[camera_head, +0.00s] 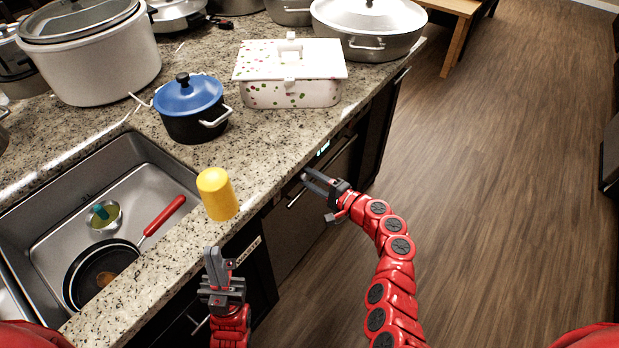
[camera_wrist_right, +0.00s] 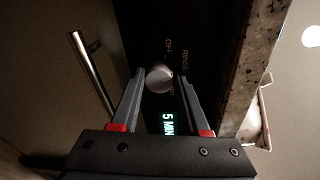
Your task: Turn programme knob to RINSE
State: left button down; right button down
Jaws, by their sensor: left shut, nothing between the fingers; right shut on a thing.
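The programme knob (camera_wrist_right: 159,78) is a small round silvery knob on a dark panel, between the fingertips of my right gripper in the right wrist view. Beside it are the labels OFF (camera_wrist_right: 168,45) and RINSE (camera_wrist_right: 185,66); another label is partly hidden by a finger. I cannot tell where the knob points. A lit display (camera_wrist_right: 167,123) reads 5 MIN. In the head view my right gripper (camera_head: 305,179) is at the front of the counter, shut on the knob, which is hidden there. My left gripper (camera_head: 216,257) is shut and empty, near the counter's front edge.
A bar handle (camera_head: 297,197) is on the front below my right gripper. A yellow cup (camera_head: 217,194) stands near the counter edge by my left gripper. The sink (camera_head: 145,190) holds a pan (camera_head: 97,270). Several pots and a spotted box (camera_head: 290,92) stand behind. The floor at right is clear.

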jog(key=shift+c, duration=1.9)
grip_release()
jog(key=shift+d, duration=0.1)
jog(key=shift+s+d, duration=0.3)
jog(key=shift+d, duration=0.2)
jog(key=b+v, duration=0.2)
jog(key=v, duration=1.4)
jog(key=shift+s, duration=0.25)
jog(key=shift+a, duration=0.1)
